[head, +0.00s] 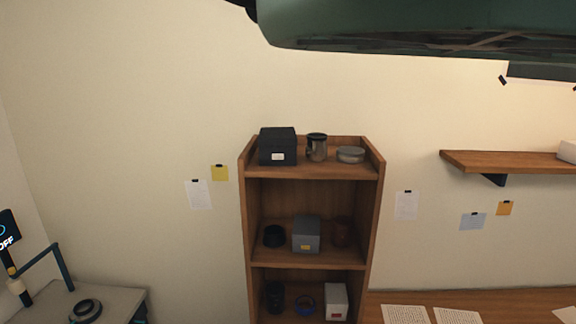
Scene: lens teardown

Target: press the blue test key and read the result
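I cannot make out a blue test key in the head view. At the lower left, a dark display (9,232) shows the letters OFF in white, partly cut off by the frame edge. Beside it a jointed dark blue arm (42,258) stands on a grey-topped bench (125,298). A round dark ring-shaped part (86,309) lies on that bench. A small blue-teal bit (140,315) shows at the bench's right edge, too small to identify. My gripper is not in view.
A wooden shelf unit (375,215) holds boxes, a mug and round parts. A wall shelf (490,160) is at right, above a wooden surface (500,298) with papers. A large dark green object (420,22) hangs across the top. Notes are on the wall.

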